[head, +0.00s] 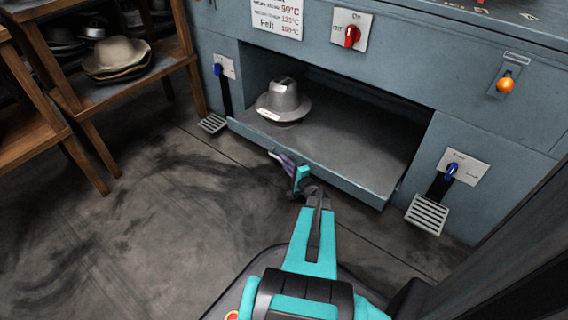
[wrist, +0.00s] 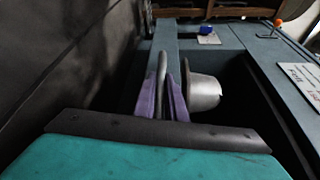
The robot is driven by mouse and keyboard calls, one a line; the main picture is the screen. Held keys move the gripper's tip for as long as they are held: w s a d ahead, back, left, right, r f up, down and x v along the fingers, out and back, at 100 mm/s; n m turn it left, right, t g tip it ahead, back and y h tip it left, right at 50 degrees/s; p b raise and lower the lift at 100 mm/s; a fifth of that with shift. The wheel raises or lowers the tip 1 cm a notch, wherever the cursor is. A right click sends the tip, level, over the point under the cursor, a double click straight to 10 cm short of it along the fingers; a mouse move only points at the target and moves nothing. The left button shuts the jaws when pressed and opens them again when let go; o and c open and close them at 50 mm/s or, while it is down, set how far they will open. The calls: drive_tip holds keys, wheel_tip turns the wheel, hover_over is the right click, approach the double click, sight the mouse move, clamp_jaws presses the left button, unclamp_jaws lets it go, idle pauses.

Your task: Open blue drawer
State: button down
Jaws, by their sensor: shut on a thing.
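The blue-grey drawer (head: 345,184) is in the lower front of the machine in the head view. It stands out from the cabinet, with its inside showing. My gripper (head: 284,162) is at the drawer's front, left of its middle. In the wrist view my gripper's purple fingers (wrist: 165,98) are shut around the grey bar handle (wrist: 161,72), one on each side. The drawer's front (wrist: 165,35) runs along beside the handle there. The far part of the drawer is in shadow.
A grey metal hat form (head: 284,101) stands in the drawer, also seen in the wrist view (wrist: 204,92). Blue levers (head: 217,69) (head: 451,170) and foot pedals (head: 212,124) (head: 427,214) flank the drawer. A wooden shelf (head: 83,97) with hats stands left. Floor before the drawer is clear.

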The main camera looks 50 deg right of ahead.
drive_tip(key=c, duration=1.8)
unclamp_jaws()
drive_tip(key=shift+d, duration=0.1)
drive_tip(key=shift+s, duration=0.15)
drive_tip(key=p+v, duration=0.4)
drive_tip(key=v, duration=0.9)
drive_tip(key=shift+s+a, duration=0.2)
drive_tip(key=shift+s, duration=0.05)
